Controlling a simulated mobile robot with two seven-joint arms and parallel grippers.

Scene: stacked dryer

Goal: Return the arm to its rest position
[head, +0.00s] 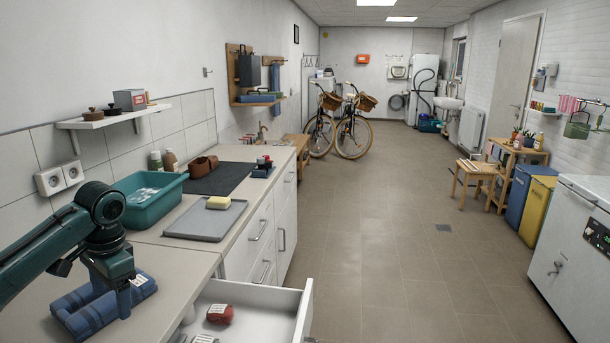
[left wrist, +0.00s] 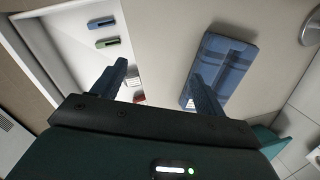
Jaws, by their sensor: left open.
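My left arm comes in from the left in the head view, bent at a dark green and black joint. Its gripper (head: 124,308) points down over the counter, in front of a folded blue cloth (head: 75,313). In the left wrist view the two fingers of this gripper (left wrist: 158,74) are spread wide with nothing between them. The folded blue cloth (left wrist: 226,62) lies on the counter beyond the right finger, whose tip overlaps it in the picture; I cannot tell whether they touch. My right gripper does not show.
An open white drawer (head: 267,294) juts out, holding a red item (head: 220,314). A teal basin (head: 148,208), a grey tray (head: 190,222) with a yellow sponge (head: 219,202) and a dark mat (head: 222,178) stand along the counter.

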